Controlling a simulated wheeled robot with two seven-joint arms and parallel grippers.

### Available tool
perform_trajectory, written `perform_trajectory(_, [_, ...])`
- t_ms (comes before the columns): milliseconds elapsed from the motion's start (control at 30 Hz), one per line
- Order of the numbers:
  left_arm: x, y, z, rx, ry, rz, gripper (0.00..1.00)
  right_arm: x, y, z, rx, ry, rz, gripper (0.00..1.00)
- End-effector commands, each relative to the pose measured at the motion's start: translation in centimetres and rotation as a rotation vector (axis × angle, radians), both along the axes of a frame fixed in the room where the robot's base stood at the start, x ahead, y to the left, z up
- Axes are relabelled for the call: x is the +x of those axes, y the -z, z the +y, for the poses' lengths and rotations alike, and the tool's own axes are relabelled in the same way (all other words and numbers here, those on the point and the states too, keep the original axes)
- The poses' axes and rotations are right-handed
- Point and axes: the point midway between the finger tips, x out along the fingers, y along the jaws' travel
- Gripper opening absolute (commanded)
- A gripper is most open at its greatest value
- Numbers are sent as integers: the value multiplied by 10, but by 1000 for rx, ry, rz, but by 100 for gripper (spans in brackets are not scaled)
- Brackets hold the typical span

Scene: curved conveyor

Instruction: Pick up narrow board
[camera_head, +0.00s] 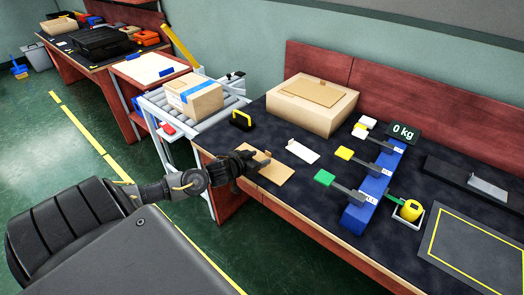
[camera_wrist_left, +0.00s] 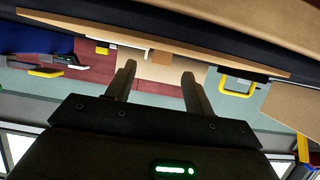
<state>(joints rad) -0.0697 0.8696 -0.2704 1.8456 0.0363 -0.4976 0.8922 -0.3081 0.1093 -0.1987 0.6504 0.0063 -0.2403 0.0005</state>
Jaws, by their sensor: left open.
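A flat tan board (camera_head: 275,173) lies on the dark worktop near its front left edge; I take it to be the narrow board. My left gripper (camera_head: 256,161) is at the board's left and rear side, low over the worktop, and hides part of it. In the left wrist view the picture is upside down; a thin tan strip (camera_wrist_left: 180,42), likely the board's edge, crosses in front of the fingers. My left gripper (camera_wrist_left: 158,72) is open there, with nothing between its fingers. Whether a finger touches the board I cannot tell. My right gripper is out of view.
A white card (camera_head: 303,151) lies right of the board. A blue scale rack (camera_head: 374,187) with coloured-ended arms stands farther right. A roller conveyor (camera_head: 228,107) carries a taped box (camera_head: 192,94).

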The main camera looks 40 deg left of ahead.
Motion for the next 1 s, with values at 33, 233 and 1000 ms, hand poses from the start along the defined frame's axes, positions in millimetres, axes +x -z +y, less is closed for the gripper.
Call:
perform_trajectory(33, [1, 0, 0, 0, 0, 0, 53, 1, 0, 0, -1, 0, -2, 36])
perform_trajectory(233, [21, 5, 3, 0, -1, -2, 53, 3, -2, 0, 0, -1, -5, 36])
perform_trajectory(1000, [49, 18, 4, 1, 2, -1, 19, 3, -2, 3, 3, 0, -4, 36])
